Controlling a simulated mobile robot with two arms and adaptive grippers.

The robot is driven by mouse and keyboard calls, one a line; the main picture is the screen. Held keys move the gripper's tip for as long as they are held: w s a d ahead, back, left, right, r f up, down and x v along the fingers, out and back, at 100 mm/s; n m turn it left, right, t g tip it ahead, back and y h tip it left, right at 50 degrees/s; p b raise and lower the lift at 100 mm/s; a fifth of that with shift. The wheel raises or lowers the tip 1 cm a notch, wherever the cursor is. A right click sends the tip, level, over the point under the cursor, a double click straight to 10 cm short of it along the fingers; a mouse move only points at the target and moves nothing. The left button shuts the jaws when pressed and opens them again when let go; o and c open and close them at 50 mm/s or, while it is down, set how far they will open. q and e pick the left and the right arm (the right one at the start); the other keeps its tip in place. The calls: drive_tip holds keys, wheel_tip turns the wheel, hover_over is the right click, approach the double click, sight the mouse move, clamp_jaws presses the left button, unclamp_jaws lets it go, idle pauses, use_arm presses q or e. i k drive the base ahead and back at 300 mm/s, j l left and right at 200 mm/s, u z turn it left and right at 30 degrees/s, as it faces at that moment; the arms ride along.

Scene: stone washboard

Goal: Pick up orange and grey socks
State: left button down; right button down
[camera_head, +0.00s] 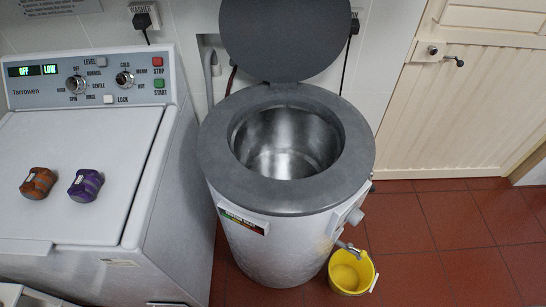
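The orange and grey socks (38,183) lie rolled into a small bundle on the white lid at the left. A second rolled bundle of purple and grey socks (86,185) lies just to its right, with a narrow gap between them. Both rest on the closed lid of the washing machine (108,142). Neither of my grippers shows in the head view, so their state and distance from the socks cannot be seen.
A round drum machine (212,150) stands to the right, its dark lid (285,38) raised and its metal tub appearing empty. The washer's control panel (120,82) rises behind the socks. A yellow bucket (352,284) stands on the red tiled floor, clear towards the right.

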sight(39, 180)
drive_tip(key=u, duration=1.7)
